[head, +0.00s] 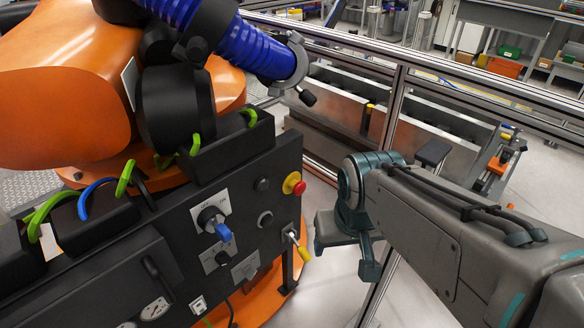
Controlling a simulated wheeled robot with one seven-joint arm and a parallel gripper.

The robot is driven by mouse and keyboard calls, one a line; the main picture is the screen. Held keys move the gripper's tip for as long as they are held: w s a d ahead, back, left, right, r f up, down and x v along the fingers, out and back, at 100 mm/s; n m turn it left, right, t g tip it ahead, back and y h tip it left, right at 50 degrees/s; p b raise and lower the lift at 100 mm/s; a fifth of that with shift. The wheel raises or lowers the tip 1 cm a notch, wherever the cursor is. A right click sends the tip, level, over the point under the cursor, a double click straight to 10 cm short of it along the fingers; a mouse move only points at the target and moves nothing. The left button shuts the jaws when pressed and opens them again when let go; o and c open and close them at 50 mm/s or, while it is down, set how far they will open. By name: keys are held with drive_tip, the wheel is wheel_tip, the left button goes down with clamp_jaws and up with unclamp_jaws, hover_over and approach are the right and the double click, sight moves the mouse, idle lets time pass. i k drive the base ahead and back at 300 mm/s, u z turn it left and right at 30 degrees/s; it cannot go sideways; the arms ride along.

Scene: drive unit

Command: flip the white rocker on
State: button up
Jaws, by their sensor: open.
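A small white-framed switch (198,305), which looks like the white rocker, sits low on the dark front panel near the bottom of the view. It is too small to tell which way it is tipped. My gripper (345,257) is open, with nothing seen between its fingers. It is right of the panel, well to the right of and above the switch in the picture, and apart from it.
An orange robot arm (60,90) stands behind. Metal fence rails (400,85) run behind my arm.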

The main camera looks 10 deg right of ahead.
sight(199, 308)
drive_tip(key=u, duration=1.35)
drive_tip(key=k, duration=0.5)
drive_tip(key=u, duration=0.35)
drive_tip(key=i, duration=0.65)
drive_tip(key=z, duration=0.5)
